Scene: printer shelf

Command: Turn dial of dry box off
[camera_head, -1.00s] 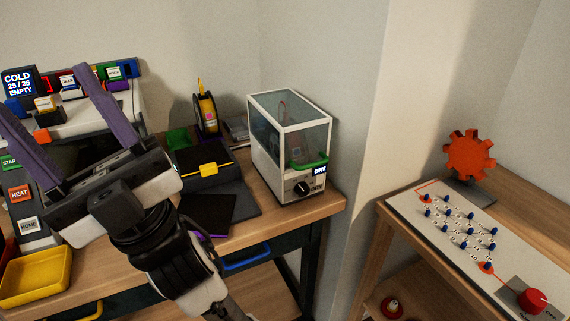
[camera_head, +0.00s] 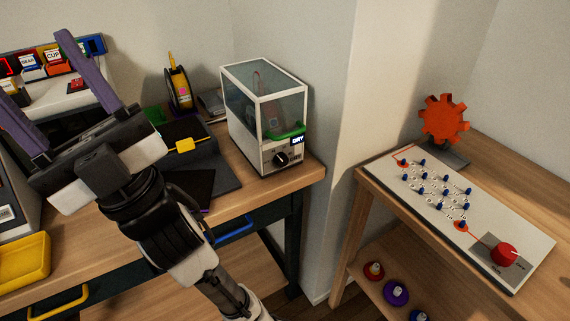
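The dry box (camera_head: 258,120) is a white-framed case with clear grey panels, standing at the right end of the wooden desk. Its black dial (camera_head: 282,159) with a light pointer mark is low on the front face. A small lit display reading DRY (camera_head: 298,140) sits above the dial. A green item (camera_head: 287,133) shows inside the box. My gripper (camera_head: 42,85) is at the left of the view, its two purple fingers wide apart and pointing up, with nothing between them. It is well to the left of the dry box and does not touch it.
A yellow filament spool (camera_head: 179,90) and a black case with a yellow latch (camera_head: 186,145) stand left of the dry box. A yellow tray (camera_head: 22,258) is at front left. A second table (camera_head: 400,205) at right bears a board with a red knob (camera_head: 504,254).

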